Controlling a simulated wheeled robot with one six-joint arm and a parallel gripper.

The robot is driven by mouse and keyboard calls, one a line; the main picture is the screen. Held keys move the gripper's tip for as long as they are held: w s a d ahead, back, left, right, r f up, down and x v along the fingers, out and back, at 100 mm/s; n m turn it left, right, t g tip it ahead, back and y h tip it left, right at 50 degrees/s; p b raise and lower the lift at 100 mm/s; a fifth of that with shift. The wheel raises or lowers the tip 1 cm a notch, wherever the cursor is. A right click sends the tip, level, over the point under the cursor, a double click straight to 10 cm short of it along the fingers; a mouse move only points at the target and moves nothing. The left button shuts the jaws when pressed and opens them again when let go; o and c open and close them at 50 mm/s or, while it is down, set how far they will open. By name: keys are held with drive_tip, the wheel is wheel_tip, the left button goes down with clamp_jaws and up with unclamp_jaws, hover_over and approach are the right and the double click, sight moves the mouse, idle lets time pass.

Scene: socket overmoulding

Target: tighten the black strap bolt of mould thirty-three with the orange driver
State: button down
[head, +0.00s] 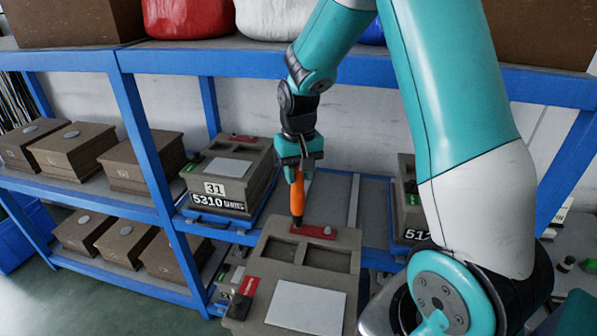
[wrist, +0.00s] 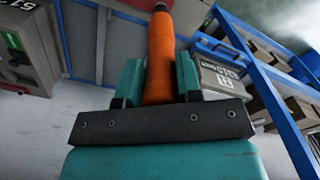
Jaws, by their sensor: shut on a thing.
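My gripper (head: 299,163) is shut on the orange driver (head: 297,195), which points down, nearly upright. In the wrist view, the orange driver (wrist: 158,60) sits between the two teal fingers (wrist: 159,82). The driver's dark tip is at the left end of a red strap (head: 320,232) on top of the front mould (head: 276,250). I cannot tell whether it touches the strap or a bolt there. This mould's number is not in view. A dark block (head: 238,306) shows at its left front corner, beside a red tag (head: 249,286).
Mould 31 (head: 214,203) stands on the blue rack, left of the driver. Another mould (head: 408,212) stands to the right, partly behind my arm. Brown boxes (head: 70,148) fill the left shelves. Blue rack posts (head: 150,155) and an upper shelf beam (head: 240,63) are close by.

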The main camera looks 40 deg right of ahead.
drive_tip(key=shift+s+f+b, duration=0.1)
drive_tip(key=shift+f+b, duration=0.7)
drive_tip(key=shift+f, duration=0.5)
idle(2.0)
